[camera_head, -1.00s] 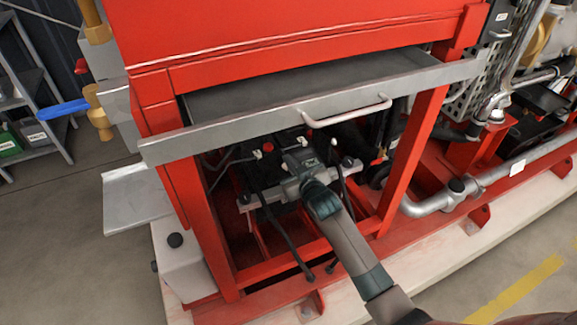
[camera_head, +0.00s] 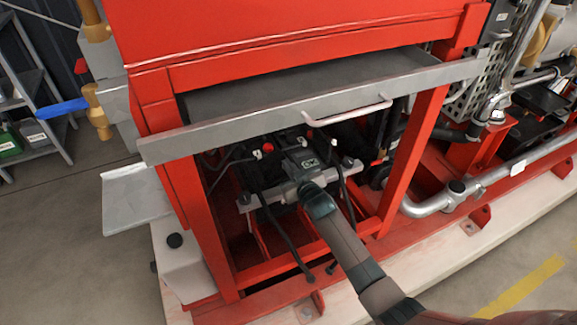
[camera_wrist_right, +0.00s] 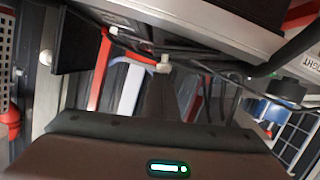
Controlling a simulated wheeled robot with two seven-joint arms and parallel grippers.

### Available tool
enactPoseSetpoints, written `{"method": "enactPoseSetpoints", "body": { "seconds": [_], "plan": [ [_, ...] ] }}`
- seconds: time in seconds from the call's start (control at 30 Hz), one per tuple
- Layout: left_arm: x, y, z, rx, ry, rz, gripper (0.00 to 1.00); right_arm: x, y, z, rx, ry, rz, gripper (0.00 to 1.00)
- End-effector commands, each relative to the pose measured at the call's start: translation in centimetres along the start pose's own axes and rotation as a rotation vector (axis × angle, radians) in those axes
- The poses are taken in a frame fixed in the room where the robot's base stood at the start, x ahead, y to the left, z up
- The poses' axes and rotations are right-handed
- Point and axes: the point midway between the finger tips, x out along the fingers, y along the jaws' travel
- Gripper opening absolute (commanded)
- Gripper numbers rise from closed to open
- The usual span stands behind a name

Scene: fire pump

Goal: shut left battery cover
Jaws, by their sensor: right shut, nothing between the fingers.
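A grey metal cover plate (camera_head: 230,122) with a long front lip and a bar handle (camera_head: 347,112) sits raised under the red housing, above the battery bay; I take it for the battery cover. Whether it is the left one I cannot tell. Dark batteries (camera_head: 258,172) with red and white terminal caps show below it. My right gripper (camera_head: 292,143) reaches into the bay, below the lip and apart from the handle. It is shut and empty; its tips are mostly hidden in the head view. In the right wrist view the shut fingers (camera_wrist_right: 173,92) point into the bay. My left gripper is not in view.
Red frame posts (camera_head: 412,160) flank the bay, and black cables (camera_head: 280,225) hang in front of the batteries. A grey pipe (camera_head: 430,205) runs at the right. A tilted metal plate (camera_head: 135,198) juts out at the left. The floor in front is clear.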

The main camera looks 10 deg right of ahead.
Motion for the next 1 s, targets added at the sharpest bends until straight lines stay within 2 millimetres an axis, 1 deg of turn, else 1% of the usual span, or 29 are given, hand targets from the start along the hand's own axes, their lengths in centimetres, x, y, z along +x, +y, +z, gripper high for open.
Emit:
{"method": "enactPoseSetpoints", "body": {
  "seconds": [0.13, 0.23, 0.33, 0.7, 0.93, 1.0],
  "plan": [
    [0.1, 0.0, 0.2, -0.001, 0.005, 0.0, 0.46, 0.2, 0.8, 1.0, 0.025, -0.003, -0.006, 0.0],
    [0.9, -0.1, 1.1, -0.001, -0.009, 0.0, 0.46, 0.4, 1.0, 1.6, 0.077, -0.003, -0.02, 0.0],
    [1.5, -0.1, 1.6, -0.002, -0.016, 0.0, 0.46, 0.6, 1.2, 2.4, 0.091, -0.002, -0.024, 0.0],
    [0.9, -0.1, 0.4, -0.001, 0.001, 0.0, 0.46, 0.6, 1.2, 2.5, 0.09, -0.003, -0.023, 0.0],
    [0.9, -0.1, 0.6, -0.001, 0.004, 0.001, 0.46, 0.6, 1.3, 2.1, 0.09, -0.003, -0.023, 0.0],
    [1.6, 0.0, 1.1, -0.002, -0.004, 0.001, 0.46, 0.6, 1.4, 1.9, 0.09, -0.002, -0.023, 0.0]
  ]
}}
